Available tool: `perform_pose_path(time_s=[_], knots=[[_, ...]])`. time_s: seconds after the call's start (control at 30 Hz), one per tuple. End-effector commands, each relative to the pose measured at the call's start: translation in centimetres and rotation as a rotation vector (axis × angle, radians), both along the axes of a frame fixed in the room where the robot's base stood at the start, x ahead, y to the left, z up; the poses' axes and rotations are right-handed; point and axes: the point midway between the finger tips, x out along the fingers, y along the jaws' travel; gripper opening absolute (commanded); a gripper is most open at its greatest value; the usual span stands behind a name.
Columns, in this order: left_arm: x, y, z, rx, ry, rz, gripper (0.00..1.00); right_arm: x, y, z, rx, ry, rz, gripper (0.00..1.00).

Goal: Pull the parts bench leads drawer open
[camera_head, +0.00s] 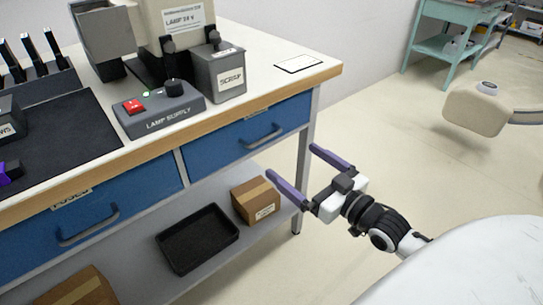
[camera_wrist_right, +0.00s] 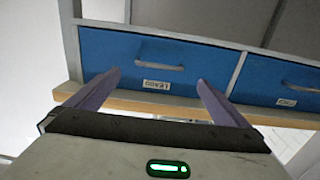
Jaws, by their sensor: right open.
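The leads drawer (camera_head: 222,148) is the blue right-hand drawer of the parts bench (camera_head: 310,78), and its front looks flush with the frame. Its grey bar handle (camera_head: 264,137) is near the middle of the front. My right gripper (camera_head: 290,160) is open and empty, to the right of and below the handle, apart from it. In the right wrist view, which looks upside down, the drawer (camera_wrist_right: 108,45) carries a LEADS label (camera_wrist_right: 156,85). Its handle (camera_wrist_right: 160,66) appears between and beyond the open fingers (camera_wrist_right: 159,78). My left gripper is not in view.
A second blue drawer (camera_head: 130,200) is to the left. A lamp supply box (camera_head: 160,110) and a scrap bin (camera_head: 218,75) stand on top. A black tray (camera_head: 198,238) and cardboard box (camera_head: 256,201) are on the lower shelf.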

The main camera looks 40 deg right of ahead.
Motion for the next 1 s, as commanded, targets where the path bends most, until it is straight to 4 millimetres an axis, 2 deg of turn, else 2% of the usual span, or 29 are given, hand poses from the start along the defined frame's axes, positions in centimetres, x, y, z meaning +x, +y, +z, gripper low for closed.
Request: perform_pose_path(time_s=[0.17, 0.6, 0.8, 1.0], knots=[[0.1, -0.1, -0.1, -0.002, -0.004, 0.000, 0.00, 1.8, 0.0, 0.6, 0.000, -0.019, 0.000, 1.00], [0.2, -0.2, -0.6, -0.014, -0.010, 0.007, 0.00, 8.7, 0.5, 0.4, 0.000, -0.013, -0.001, 1.00], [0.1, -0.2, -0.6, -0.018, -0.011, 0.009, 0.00, 10.1, 0.6, 0.4, 0.000, -0.012, 0.000, 1.00], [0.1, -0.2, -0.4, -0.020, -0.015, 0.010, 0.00, 10.3, 0.7, 0.4, 0.000, -0.011, 0.000, 1.00]])
